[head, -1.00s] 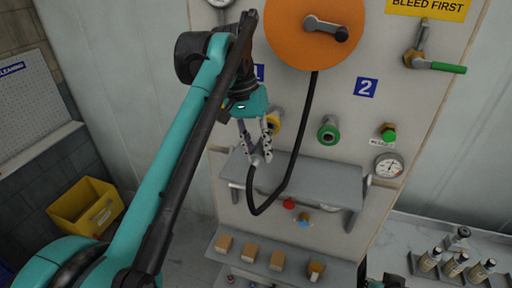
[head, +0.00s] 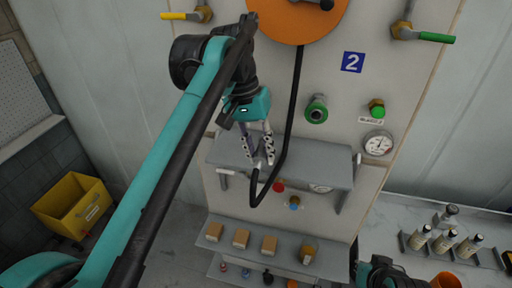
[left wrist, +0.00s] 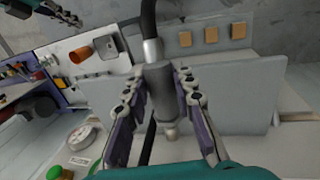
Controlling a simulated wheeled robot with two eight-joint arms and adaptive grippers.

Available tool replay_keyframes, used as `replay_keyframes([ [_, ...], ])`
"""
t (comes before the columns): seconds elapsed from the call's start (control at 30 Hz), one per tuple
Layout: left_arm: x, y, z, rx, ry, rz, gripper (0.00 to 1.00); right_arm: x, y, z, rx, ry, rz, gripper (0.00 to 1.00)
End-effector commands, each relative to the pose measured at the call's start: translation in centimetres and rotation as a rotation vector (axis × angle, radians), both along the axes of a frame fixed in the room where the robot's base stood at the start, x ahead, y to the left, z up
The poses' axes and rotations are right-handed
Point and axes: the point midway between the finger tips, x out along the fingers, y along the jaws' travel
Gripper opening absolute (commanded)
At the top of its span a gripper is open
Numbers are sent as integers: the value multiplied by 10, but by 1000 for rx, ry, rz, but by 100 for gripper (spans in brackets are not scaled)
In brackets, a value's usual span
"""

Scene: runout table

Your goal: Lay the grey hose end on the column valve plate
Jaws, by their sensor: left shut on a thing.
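My left gripper (head: 259,158) is shut on the grey hose end (left wrist: 160,92), a grey cylinder with a silver collar. In the left wrist view it sits between the two fingers (left wrist: 162,110). The black hose (head: 293,115) hangs from the orange reel and loops up to the gripper. A wide grey plate (head: 320,165) juts from the panel; it seems to be the valve plate, but no label confirms it. The gripper is in front of or over its left part; contact is unclear. The plate also shows in the left wrist view (left wrist: 240,90). My right gripper (left wrist: 62,14) shows only partly.
The orange reel (head: 290,18) is above. A green-ringed port (head: 317,108), green knob (head: 377,108) and gauge (head: 378,143) are on the panel. A lower shelf (head: 265,265) holds several tan blocks. Bottles (head: 446,240) stand right; a yellow bin (head: 77,205) is left.

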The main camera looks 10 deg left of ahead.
Motion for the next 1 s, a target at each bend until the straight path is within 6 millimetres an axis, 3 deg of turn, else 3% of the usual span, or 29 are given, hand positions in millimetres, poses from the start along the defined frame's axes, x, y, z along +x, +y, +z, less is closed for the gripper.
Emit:
replay_keyframes([
  [0.6, -11, -25, -28, 0, 0, 0, 0, 0, 0, -17, 0, 0, 0, 0],
  [1.0, -14, -31, -34, 0, 0, 0, 0, 0, 0, -20, 0, 0, 0, 0],
])
